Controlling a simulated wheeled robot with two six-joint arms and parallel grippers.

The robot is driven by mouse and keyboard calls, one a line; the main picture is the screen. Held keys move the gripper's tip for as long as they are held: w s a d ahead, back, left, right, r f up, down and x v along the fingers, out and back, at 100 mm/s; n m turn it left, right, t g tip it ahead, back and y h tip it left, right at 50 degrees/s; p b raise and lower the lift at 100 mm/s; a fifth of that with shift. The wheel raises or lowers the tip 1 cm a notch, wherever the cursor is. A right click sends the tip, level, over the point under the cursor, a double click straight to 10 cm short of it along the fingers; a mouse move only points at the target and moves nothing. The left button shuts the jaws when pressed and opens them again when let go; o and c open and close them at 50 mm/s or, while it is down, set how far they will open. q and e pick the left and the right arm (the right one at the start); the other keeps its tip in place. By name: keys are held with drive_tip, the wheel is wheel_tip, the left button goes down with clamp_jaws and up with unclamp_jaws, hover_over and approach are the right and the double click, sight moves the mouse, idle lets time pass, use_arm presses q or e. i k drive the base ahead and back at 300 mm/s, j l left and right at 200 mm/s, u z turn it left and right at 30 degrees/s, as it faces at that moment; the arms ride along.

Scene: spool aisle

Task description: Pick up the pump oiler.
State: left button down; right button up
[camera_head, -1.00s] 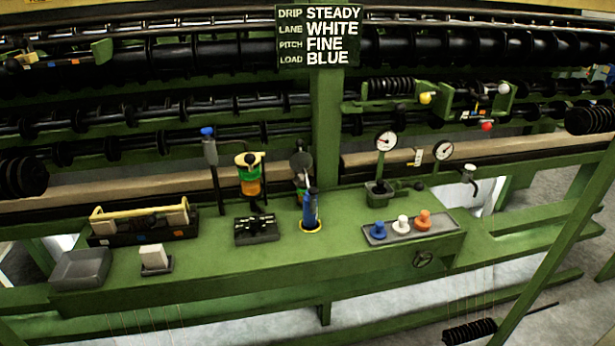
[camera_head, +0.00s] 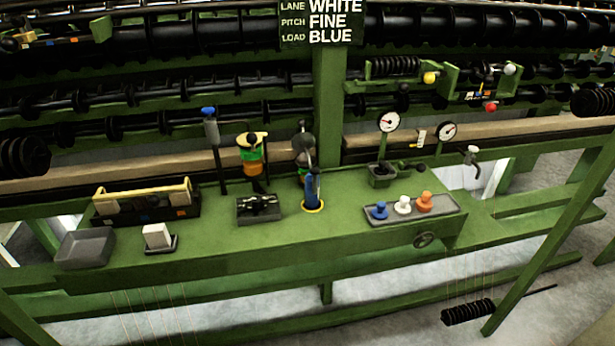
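A blue pump oiler (camera_head: 312,190) stands upright on a yellow ring (camera_head: 312,206) near the middle of the green bench (camera_head: 260,235). Its dark upper part overlaps a round dark device behind it, so its outline there is unclear. Neither of my grippers shows in the head view.
Left of the oiler are a black block fixture (camera_head: 258,208), a toolbox with a yellow handle (camera_head: 145,205), a grey tray (camera_head: 85,248) and a white block (camera_head: 157,236). To its right, a tray (camera_head: 375,218) holds blue, white and orange knobs. A sign (camera_head: 322,24) hangs above. The bench's front strip is clear.

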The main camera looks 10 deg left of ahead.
sight(311, 186)
drive_tip(key=i+l+u, duration=0.15)
drive_tip(key=u, duration=0.2)
drive_tip(key=i+l+u, duration=0.1)
drive_tip(key=l+u, duration=0.25)
drive_tip(key=i+l+u, duration=0.1)
drive_tip(key=l+u, duration=0.25)
